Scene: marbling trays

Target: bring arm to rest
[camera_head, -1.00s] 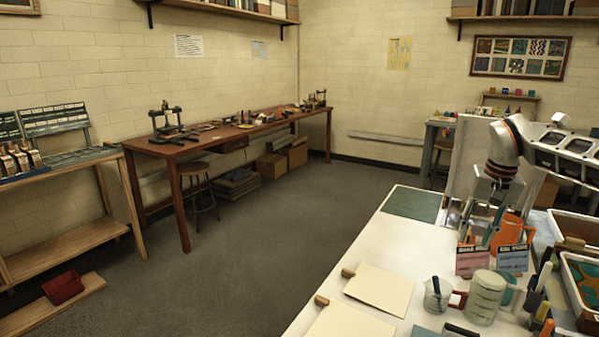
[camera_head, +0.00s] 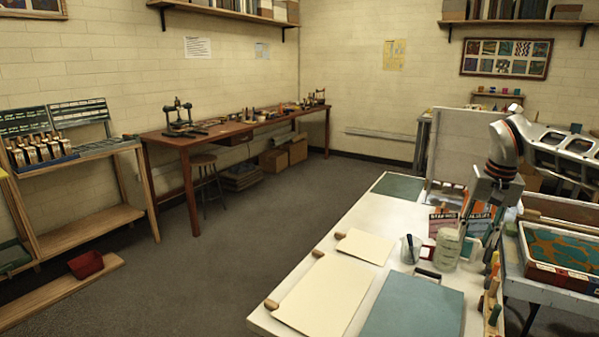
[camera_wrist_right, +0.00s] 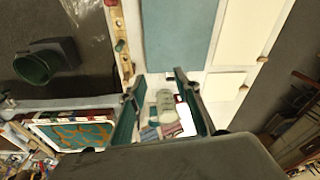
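My right gripper (camera_head: 482,228) hangs pointing down over the right part of the white worktable (camera_head: 395,217), behind the pale green jar (camera_head: 446,250) in the head view. In the right wrist view its two fingers (camera_wrist_right: 160,100) stand apart with nothing held between them. The jar (camera_wrist_right: 164,101) shows in the gap between the fingers, farther off on the table. My left gripper is out of view.
Cream sheets (camera_head: 325,292), a blue-green board (camera_head: 414,306), a measuring cup (camera_head: 410,249) and upright cards (camera_head: 443,224) lie or stand on the table. A marbling tray (camera_head: 565,255) sits at the right. Open floor (camera_head: 240,260) lies left of the table.

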